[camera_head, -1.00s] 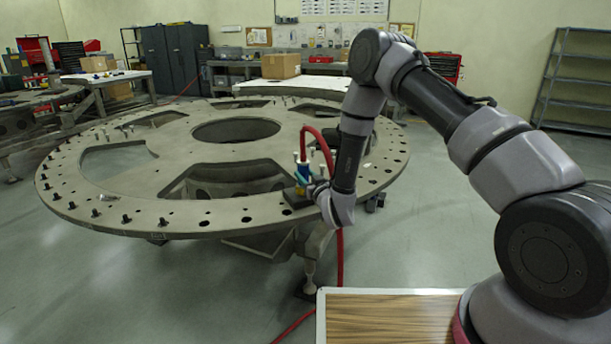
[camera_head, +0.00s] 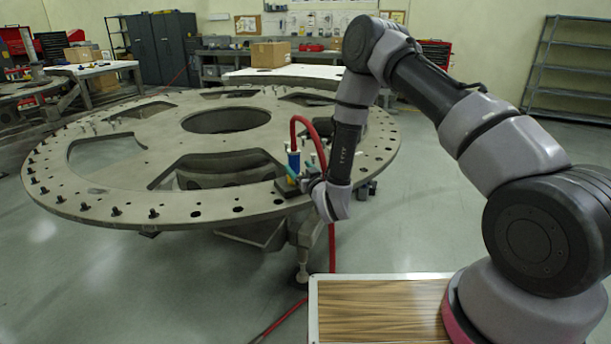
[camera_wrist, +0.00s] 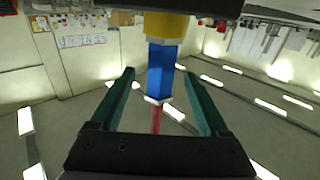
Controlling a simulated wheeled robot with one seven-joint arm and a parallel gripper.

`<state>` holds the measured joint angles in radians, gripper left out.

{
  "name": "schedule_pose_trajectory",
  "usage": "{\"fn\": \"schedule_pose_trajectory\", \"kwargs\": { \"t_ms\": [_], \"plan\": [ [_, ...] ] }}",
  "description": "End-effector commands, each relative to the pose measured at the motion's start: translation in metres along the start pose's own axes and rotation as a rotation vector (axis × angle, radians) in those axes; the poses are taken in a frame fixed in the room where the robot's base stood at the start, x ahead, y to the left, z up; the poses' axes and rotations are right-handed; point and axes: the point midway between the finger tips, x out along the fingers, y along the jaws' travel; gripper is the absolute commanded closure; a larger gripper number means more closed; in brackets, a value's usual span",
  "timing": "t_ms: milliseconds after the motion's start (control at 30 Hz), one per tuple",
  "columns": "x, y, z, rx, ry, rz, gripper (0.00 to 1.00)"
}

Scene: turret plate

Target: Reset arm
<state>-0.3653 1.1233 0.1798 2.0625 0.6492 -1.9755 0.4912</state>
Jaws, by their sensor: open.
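The large round grey turret plate (camera_head: 110,190) fills the left and middle of the head view. A blue and yellow tool (camera_head: 294,160) with a red hose stands upright near the plate's right front rim. My gripper (camera_head: 297,174) is at the tool, low over the rim, partly hidden by my wrist. In the wrist view my gripper (camera_wrist: 158,72) is open, its two teal fingers spread apart. The tool (camera_wrist: 162,70) shows between the fingers with visible gaps on both sides. Whether any finger touches it is not clear.
A wood-topped table (camera_head: 375,310) stands at the front beside my arm's base. The red hose (camera_head: 332,245) hangs down past the plate's edge to the floor. Bolts stand along the plate's left rim. A cardboard box (camera_head: 270,54), cabinets and a metal shelf (camera_head: 575,75) are at the back.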

Motion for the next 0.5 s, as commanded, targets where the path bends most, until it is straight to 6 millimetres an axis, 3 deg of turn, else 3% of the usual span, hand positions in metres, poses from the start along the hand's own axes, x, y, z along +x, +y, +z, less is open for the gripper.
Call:
{"fn": "schedule_pose_trajectory", "kwargs": {
  "t_ms": [300, 500],
  "plan": [
    [-0.064, 0.001, 0.001, 0.002, -0.004, 0.001, 0.21],
    [-0.082, 0.001, -0.001, 0.003, -0.001, 0.001, 0.21]
  ]
}}
